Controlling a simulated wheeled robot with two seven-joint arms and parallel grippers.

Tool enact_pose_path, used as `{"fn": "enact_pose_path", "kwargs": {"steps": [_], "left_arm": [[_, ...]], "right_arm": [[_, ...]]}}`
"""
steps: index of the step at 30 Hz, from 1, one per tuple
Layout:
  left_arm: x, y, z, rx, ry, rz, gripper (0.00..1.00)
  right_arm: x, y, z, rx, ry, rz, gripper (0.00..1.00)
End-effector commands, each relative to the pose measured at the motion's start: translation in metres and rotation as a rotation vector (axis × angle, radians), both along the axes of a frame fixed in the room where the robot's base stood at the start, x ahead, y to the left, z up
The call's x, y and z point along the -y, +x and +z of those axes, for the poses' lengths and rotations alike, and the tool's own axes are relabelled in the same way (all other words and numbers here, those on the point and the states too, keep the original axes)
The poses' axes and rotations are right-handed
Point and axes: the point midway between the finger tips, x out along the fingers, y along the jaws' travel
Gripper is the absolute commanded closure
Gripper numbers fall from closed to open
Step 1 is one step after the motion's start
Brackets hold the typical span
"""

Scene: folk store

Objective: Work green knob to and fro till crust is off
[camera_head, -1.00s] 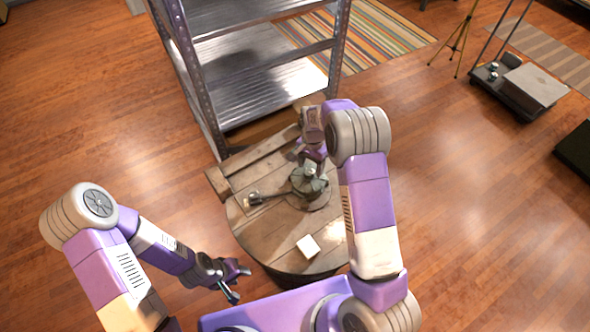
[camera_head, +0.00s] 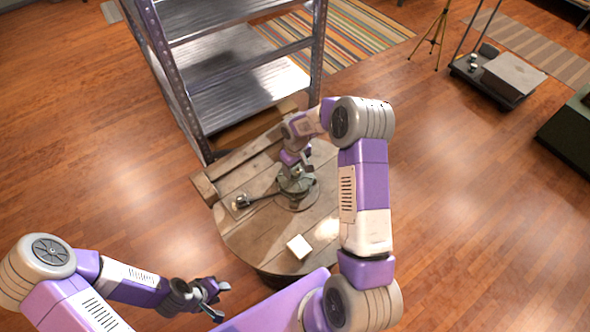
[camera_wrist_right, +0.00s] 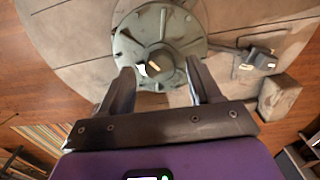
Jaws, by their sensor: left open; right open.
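A grey-green round device with a flanged base (camera_head: 299,200) stands on the round wooden table (camera_head: 250,238). The right wrist view shows its round flange (camera_wrist_right: 190,42) from above, with a faceted knob (camera_wrist_right: 155,62) at the middle. A small white patch and a yellowish streak show on the knob. My right gripper (camera_wrist_right: 157,68) is open, with its fingertips on either side of the knob; contact cannot be told. In the head view my right gripper (camera_head: 296,172) is over the device and partly hides it. My left gripper (camera_head: 214,294) is open and empty, left of the table.
A dark rod runs from the device to a small block (camera_head: 240,202) on the table. A white block (camera_head: 299,246) lies near the table's front. A wooden beam (camera_head: 240,165) lies along the back edge, before a metal shelf (camera_head: 240,75). Floor at left is clear.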

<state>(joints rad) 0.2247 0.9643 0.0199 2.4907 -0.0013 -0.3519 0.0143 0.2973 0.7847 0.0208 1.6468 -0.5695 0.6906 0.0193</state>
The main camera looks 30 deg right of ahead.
Motion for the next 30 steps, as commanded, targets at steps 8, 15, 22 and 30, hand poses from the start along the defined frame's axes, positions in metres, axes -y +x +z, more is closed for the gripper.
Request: {"fn": "enact_pose_path", "kwargs": {"steps": [8,15,22,30], "left_arm": [[0.0000,-0.0001,-0.0010,0.000,0.000,0.000,0.57],[-0.0001,-0.0001,-0.0009,0.000,0.000,0.000,0.57],[-0.0001,-0.0001,-0.0009,0.000,0.000,0.000,0.57],[0.0000,-0.0001,-0.0013,0.000,0.000,0.000,0.57]], "right_arm": [[0.0001,0.0000,-0.0125,0.000,0.000,-0.003,0.37],[0.0001,-0.0001,-0.0121,0.000,0.000,-0.003,0.51],[0.0001,-0.0001,-0.0120,0.000,0.000,-0.003,0.86],[0.0001,-0.0001,-0.0120,0.000,0.000,0.014,0.93]]}}
